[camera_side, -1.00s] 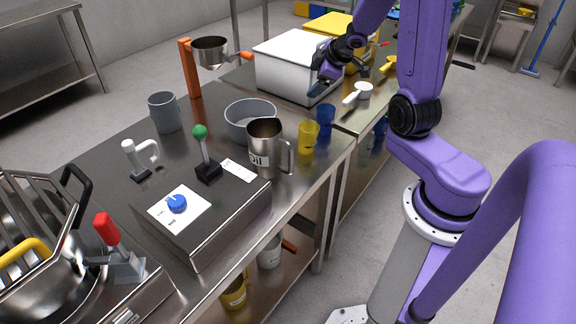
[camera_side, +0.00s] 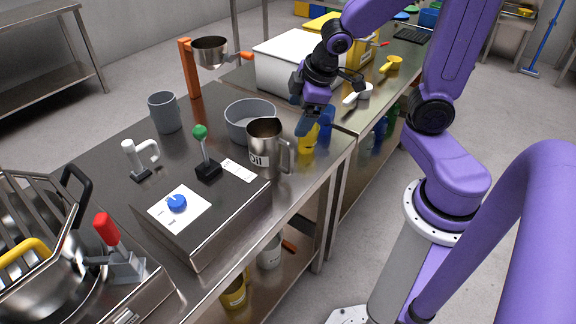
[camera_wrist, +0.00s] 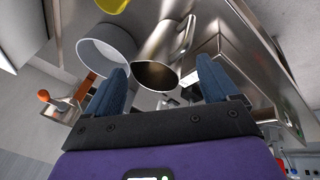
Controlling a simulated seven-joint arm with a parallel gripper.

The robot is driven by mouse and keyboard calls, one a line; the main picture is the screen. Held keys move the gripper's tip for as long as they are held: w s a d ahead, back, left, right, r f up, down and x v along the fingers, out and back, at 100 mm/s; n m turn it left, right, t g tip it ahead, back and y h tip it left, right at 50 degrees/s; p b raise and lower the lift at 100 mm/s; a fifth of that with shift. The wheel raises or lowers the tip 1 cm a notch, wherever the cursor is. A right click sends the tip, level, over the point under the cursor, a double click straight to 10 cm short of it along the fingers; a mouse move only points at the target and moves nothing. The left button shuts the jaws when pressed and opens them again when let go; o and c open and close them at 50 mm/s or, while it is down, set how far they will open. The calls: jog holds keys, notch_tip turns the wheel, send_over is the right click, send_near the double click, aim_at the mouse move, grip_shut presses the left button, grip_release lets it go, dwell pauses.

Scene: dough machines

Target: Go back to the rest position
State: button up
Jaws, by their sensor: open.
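A grey round pan (camera_side: 240,125) stands beside the jug, and also shows in the wrist view (camera_wrist: 95,50).
A control box with a blue knob (camera_side: 177,203) and a green-topped lever (camera_side: 200,132) stand on the steel table. A white lidded bin (camera_side: 275,70), a white scoop (camera_side: 362,92) and a yellow scoop (camera_side: 391,64) are behind. An orange stand (camera_side: 188,70) holds a steel pot.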

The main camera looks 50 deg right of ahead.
jog(key=s+a+n+g, duration=0.1)
jog(key=s+a+g, duration=0.1)
jog(key=s, duration=0.7)
jog(key=s+a+r+n+g, duration=0.1)
jog(key=s+a+n+g, duration=0.1)
jog(key=s, duration=0.7)
jog(key=shift+s+a+r+y, duration=0.2)
jog(key=shift+s+a+y, duration=0.1)
jog(key=shift+a, duration=0.5)
